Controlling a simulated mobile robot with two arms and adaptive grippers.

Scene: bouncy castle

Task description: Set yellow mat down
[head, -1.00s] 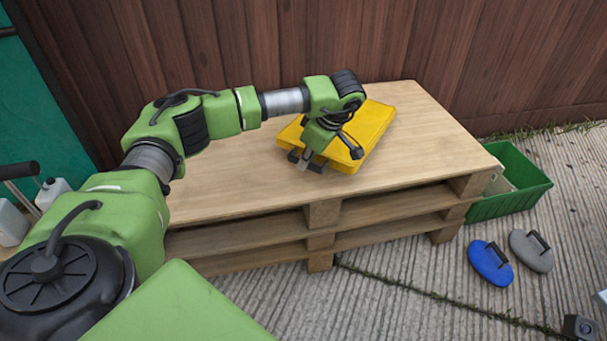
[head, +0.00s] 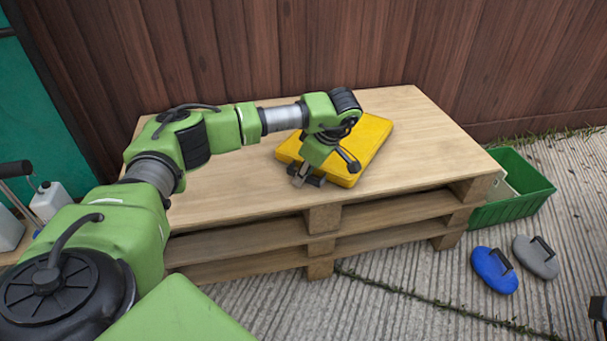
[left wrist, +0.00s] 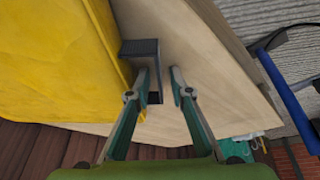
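The yellow mat (head: 367,140) is a thick flat pad lying flat on the wooden pallet top (head: 420,165), left of its right end. It fills the left of the left wrist view (left wrist: 55,60). A dark grey handle (left wrist: 141,47) sticks out from its edge. My left gripper (head: 308,180) is at the mat's front left edge. In the left wrist view its fingers (left wrist: 162,76) stand apart around one bar of the handle, with a gap showing. A dark shape at the head view's right edge may be part of my right gripper; its fingers are not visible.
A green crate (head: 515,193) stands on the concrete right of the pallets. A wooden fence (head: 300,45) rises behind. Bare pallet top is free to the mat's right and left.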

